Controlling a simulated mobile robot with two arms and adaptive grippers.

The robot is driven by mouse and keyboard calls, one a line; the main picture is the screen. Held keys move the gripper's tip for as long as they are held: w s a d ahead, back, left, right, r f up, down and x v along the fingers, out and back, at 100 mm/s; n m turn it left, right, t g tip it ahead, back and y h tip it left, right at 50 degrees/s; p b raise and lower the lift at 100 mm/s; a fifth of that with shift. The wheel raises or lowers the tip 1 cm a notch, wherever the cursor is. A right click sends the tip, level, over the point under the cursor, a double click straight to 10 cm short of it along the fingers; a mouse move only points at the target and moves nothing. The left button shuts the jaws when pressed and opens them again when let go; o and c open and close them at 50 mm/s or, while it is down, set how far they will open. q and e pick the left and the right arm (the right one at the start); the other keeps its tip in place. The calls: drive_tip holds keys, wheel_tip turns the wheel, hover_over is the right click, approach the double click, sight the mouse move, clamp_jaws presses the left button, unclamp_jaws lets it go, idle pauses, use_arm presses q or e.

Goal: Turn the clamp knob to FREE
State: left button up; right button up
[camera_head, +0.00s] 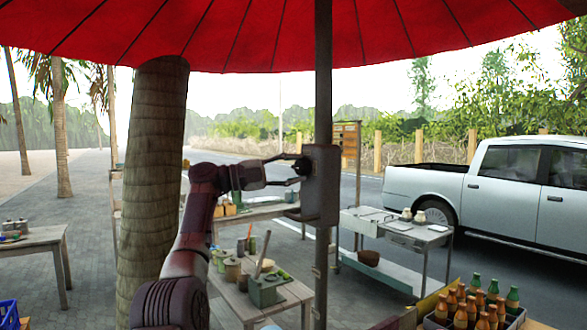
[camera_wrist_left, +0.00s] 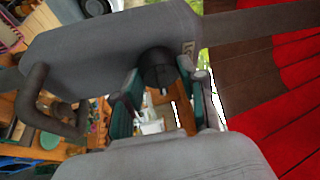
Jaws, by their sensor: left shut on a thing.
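The clamp is a grey box (camera_head: 322,190) fixed on the dark umbrella pole (camera_head: 324,90). Its black round knob (camera_head: 304,166) faces left, towards my arm. My left gripper (camera_head: 297,168) reaches in from the left and is shut on the knob. In the left wrist view the knob (camera_wrist_left: 157,68) sits between the two fingers of the left gripper (camera_wrist_left: 163,92), against the clamp body (camera_wrist_left: 110,48). A small label (camera_wrist_left: 188,47) shows on the clamp beside the knob, too small to read fully. Where the knob points I cannot tell. My right gripper is out of view.
A red umbrella canopy (camera_head: 260,35) spreads overhead. A thick palm trunk (camera_head: 152,190) stands at left. Tables with pots and tools stand below, with a metal cart (camera_head: 400,230) behind at right. A crate of bottles (camera_head: 475,305) is at lower right. A grey loop handle (camera_wrist_left: 45,110) juts from the clamp.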

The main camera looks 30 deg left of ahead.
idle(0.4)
use_arm(q)
drive_tip(key=o, duration=1.1)
drive_tip(key=shift+o, duration=0.2)
drive_tip(key=v, duration=1.2)
